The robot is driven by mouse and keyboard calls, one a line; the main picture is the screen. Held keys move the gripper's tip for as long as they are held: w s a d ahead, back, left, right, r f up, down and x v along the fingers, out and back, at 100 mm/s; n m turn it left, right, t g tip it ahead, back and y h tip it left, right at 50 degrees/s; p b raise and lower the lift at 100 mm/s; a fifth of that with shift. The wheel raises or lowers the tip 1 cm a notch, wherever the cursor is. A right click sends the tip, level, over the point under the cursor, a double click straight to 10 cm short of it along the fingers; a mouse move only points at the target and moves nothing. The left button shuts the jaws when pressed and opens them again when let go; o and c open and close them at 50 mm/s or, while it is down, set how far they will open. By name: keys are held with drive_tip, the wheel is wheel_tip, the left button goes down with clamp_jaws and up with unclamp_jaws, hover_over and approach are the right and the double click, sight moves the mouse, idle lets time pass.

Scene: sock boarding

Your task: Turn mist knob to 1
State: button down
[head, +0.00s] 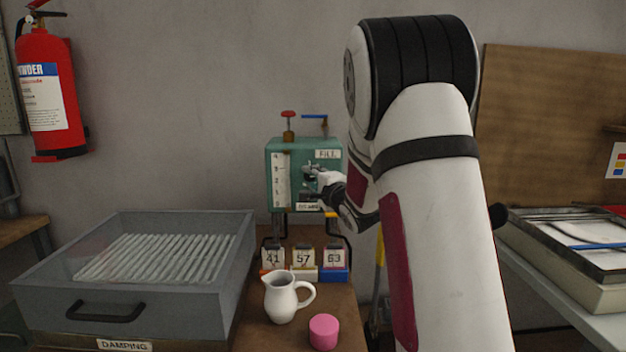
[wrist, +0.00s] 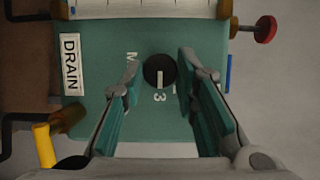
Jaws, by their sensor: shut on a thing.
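The mist knob (wrist: 160,71) is a round black knob on the front of the teal box (head: 278,147). A white line on the knob points toward a printed 3 in the wrist view. Part of a label beginning with M shows beside the knob, and my finger hides the rest. My gripper (wrist: 158,78) has one finger on each side of the knob and is shut on it. No 1 mark can be seen.
A red-handled valve (head: 288,117) and a blue lever (head: 314,116) stand on top of the box. Below are number cards (head: 303,258), a white jug (head: 281,299) and a pink cylinder (head: 324,332). A grey tray (head: 60,290) stands at left.

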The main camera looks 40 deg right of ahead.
drive_tip(key=shift+r+p, duration=0.1)
drive_tip(key=shift+p, duration=0.2)
drive_tip(key=n+g+p, duration=0.1)
drive_tip(key=n+g, duration=0.1)
drive_tip(key=n, duration=0.2)
drive_tip(key=n+g+h+p, duration=0.1)
drive_tip(key=n, duration=0.2)
drive_tip(key=shift+w+a+r+n+g+p, duration=0.2)
drive_tip(key=shift+n+g+p, duration=0.1)
drive_tip(key=shift+n+g, duration=0.1)
drive_tip(key=n+b, duration=0.1)
drive_tip(key=b, duration=0.1)
drive_tip(key=n+g+h+b, duration=0.1)
drive_tip(key=n+b, duration=0.1)
drive_tip(key=shift+w+a, duration=0.1)
drive_tip(key=shift+a, duration=0.15)
drive_tip(key=shift+r+n+g+h, duration=0.15)
drive_tip(key=shift+n+g+h, duration=0.35)
drive_tip(key=shift+n, duration=0.2)
drive_tip(key=shift+n+h+p, duration=0.3)
drive_tip(key=shift+n+p, duration=0.2)
drive_tip(key=shift+p, duration=0.3)
drive_tip(key=shift+g, duration=0.3)
